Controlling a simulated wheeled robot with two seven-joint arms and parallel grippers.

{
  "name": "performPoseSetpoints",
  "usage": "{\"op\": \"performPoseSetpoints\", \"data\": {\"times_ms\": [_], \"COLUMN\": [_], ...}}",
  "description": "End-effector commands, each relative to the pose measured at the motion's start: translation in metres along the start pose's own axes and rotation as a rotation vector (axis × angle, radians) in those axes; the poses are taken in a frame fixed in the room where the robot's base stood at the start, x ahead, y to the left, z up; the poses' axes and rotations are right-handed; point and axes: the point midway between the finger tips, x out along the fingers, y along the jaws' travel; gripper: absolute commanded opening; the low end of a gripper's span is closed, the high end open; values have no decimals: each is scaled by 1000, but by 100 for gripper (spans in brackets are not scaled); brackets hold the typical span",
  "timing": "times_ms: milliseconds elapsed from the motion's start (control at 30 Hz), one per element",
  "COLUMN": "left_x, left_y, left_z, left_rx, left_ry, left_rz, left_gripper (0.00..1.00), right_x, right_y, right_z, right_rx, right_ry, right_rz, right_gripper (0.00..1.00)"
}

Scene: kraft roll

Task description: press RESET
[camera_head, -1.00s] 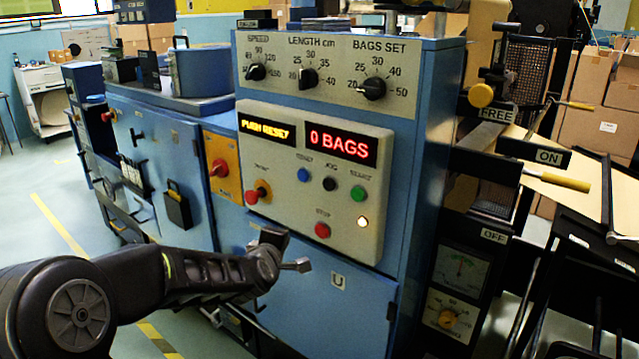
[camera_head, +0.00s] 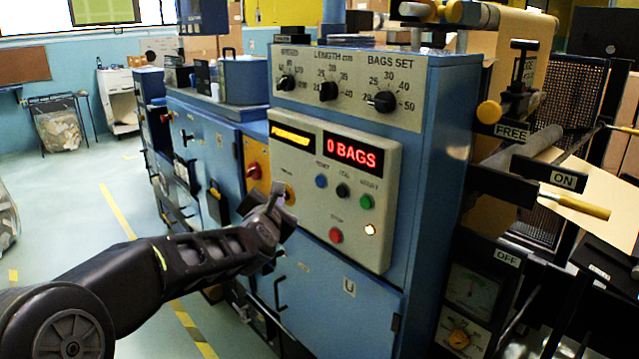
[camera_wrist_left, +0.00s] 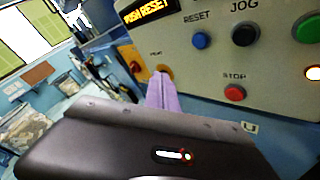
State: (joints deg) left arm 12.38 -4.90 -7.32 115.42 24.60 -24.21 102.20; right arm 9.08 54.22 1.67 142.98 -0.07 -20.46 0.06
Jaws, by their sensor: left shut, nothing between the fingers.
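The blue RESET button (camera_head: 321,181) is on the grey control panel (camera_head: 312,222), left of a black JOG button (camera_head: 343,190) and a green button (camera_head: 366,202). In the left wrist view the RESET button (camera_wrist_left: 201,40) lies up and right of my fingertips. My left gripper (camera_head: 287,193) is shut and empty, near the panel's lower left. In the wrist view its fingertips (camera_wrist_left: 162,78) overlap an orange-red knob (camera_wrist_left: 165,70); I cannot tell whether they touch it. The yellow display (camera_wrist_left: 147,12) reads PUSH RESET. My right gripper is out of view.
A red STOP button (camera_head: 336,235) and a lit lamp (camera_head: 370,230) are low on the panel. A red switch (camera_head: 253,171) stands left of the panel. Dials sit above. Levers with yellow handles (camera_head: 575,206) stick out at right. Open floor lies at left.

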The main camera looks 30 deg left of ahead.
Motion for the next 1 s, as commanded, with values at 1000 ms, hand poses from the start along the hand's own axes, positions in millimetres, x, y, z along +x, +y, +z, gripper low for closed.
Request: {"op": "performPoseSetpoints", "data": {"times_ms": [1000], "left_x": [57], "left_y": [-42], "left_z": [42], "left_rx": [3], "left_ry": [-1], "left_rz": [-2], "left_gripper": [0], "right_x": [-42], "right_y": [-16], "right_z": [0], "right_rx": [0], "right_ry": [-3], "right_rz": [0], "right_gripper": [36]}}
